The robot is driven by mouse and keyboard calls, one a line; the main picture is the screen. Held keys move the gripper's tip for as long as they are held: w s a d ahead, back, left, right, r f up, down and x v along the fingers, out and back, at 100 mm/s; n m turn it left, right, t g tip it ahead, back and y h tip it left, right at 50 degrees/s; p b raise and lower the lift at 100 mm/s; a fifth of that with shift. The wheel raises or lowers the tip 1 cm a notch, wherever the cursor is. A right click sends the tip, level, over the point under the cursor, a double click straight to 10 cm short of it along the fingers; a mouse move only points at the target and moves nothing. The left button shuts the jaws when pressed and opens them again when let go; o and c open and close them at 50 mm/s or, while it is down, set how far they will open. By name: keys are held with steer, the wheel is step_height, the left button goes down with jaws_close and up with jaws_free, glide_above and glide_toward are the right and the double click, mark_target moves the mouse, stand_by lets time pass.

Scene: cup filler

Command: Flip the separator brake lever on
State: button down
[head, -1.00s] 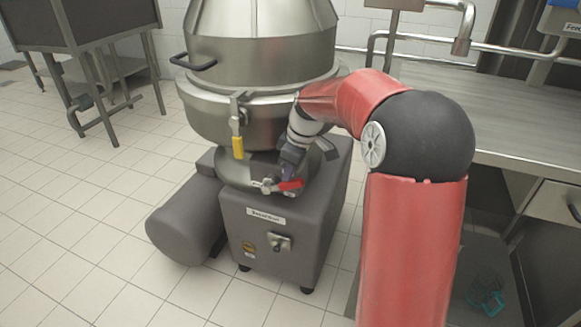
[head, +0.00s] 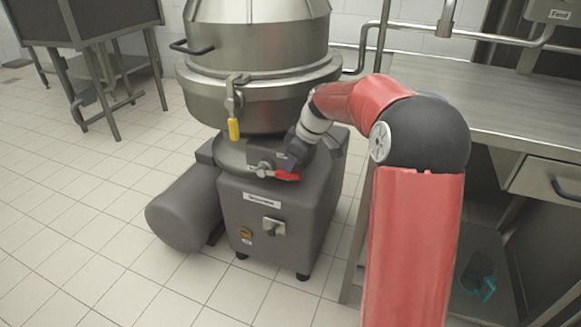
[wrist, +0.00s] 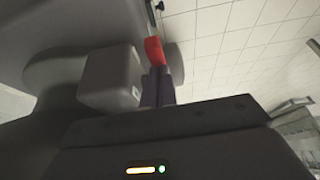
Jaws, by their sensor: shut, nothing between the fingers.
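The separator (head: 262,90) is a steel bowl on a grey base. A lever with a red handle (head: 287,176) sits at the front of the base's neck, pointing right and slightly down. No readable label marks it as the brake lever. My gripper (head: 281,163) is shut and empty just above the red handle; whether it touches cannot be told in the head view. In the wrist view the red handle (wrist: 153,50) shows directly beyond the shut dark fingertips (wrist: 156,72), close to or touching them.
A yellow-handled lever (head: 234,129) hangs from the bowl's clamp, left of my gripper. A switch (head: 273,226) is on the base front. A grey motor housing (head: 185,208) lies at left. A steel counter (head: 480,105) stands at right. The tiled floor in front is clear.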

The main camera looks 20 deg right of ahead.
mark_target(298, 172)
steer(key=f, duration=0.1)
steer(key=b, duration=0.1)
steer(key=d+f+b, duration=0.1)
steer(key=shift+s+d+f+y, duration=0.1)
steer(key=shift+s+f+y, duration=0.2)
steer(key=shift+y, duration=0.1)
steer(key=shift+f+t+b, duration=0.4)
steer(key=shift+b, duration=0.5)
step_height(298, 172, down, 3)
steer(key=b, duration=0.3)
steer(key=shift+s+d+r, duration=0.15)
steer(key=shift+r, duration=0.05)
steer(key=shift+f+b, duration=0.85)
steer(key=shift+f, duration=0.3)
step_height(298, 172, up, 21)
steer(key=p, duration=0.4)
steer(key=shift+f+p, duration=0.1)
steer(key=shift+p, duration=0.2)
